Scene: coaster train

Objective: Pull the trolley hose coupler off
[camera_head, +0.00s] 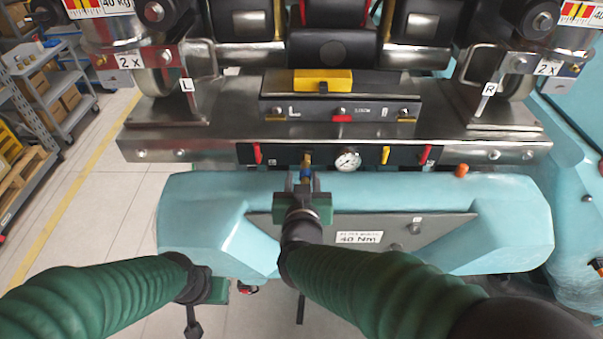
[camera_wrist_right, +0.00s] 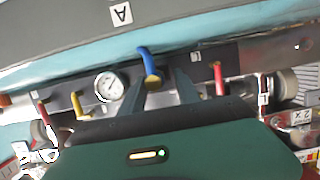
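The hose coupler with its blue part (camera_head: 306,175) and brass fitting (camera_head: 307,159) sits at the front panel, left of the gauge. In the right wrist view the blue hose piece (camera_wrist_right: 148,62) curves down to a yellowish end between my fingers. My right gripper (camera_head: 304,182) is at the coupler, its fingers on either side with a visible gap, so it looks open around it. The wrist view also shows this gripper (camera_wrist_right: 163,88). My left gripper (camera_head: 243,287) hangs low at the front left, partly hidden; its finger opening is unclear.
A round gauge (camera_head: 347,160) and red and yellow levers (camera_head: 385,155) line the dark panel beside the coupler. A teal bumper (camera_head: 205,215) with a grey plate (camera_head: 440,222) lies below. Shelving (camera_head: 65,90) stands at the left; the floor between is clear.

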